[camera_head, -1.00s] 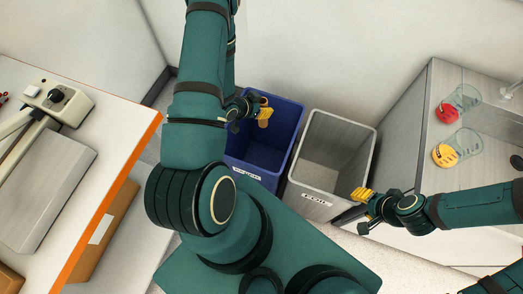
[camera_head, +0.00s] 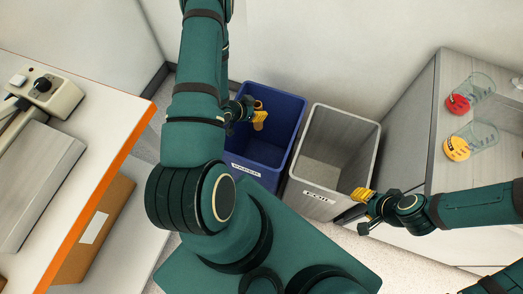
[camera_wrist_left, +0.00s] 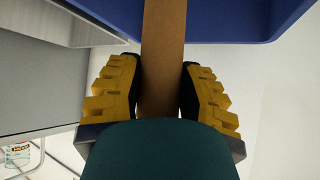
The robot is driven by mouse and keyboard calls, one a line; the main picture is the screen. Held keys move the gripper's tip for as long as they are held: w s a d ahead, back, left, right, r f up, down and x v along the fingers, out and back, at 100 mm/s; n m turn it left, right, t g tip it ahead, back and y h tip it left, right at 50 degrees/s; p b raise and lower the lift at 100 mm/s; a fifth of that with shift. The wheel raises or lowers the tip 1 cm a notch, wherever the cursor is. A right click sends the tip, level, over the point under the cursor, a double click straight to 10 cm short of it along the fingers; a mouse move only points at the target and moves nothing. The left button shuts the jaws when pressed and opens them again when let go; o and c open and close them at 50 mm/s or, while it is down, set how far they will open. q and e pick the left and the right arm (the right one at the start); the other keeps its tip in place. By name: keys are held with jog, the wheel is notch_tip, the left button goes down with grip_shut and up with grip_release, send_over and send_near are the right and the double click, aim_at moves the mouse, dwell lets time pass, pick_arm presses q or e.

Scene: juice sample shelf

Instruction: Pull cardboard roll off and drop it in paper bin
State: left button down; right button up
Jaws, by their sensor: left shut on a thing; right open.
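The blue paper bin (camera_head: 266,172) stands near the middle of the head view with its label facing me. My left gripper (camera_head: 259,118) is over its opening. In the left wrist view, the left gripper's yellow fingers (camera_wrist_left: 160,92) are shut on the brown cardboard roll (camera_wrist_left: 163,45). The roll runs up between them, and a blue bin wall (camera_wrist_left: 240,20) shows beyond. In the head view I cannot make the roll out clearly. My right gripper (camera_head: 366,196) is open and empty beside the right side of the foil bin.
The grey foil bin (camera_head: 318,190) stands right of the blue bin. An orange-edged table (camera_head: 115,145) with a device (camera_head: 45,95) is at the left.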

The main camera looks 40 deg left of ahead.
pick_arm(q)
jog(key=c, duration=0.5)
grip_release()
jog(key=shift+c, duration=0.2)
jog(key=shift+s+r, duration=0.1)
jog(key=v, duration=1.1)
jog(key=shift+s+a+r, duration=0.15)
jog(key=shift+s+r, duration=0.1)
jog(key=shift+s, duration=0.05)
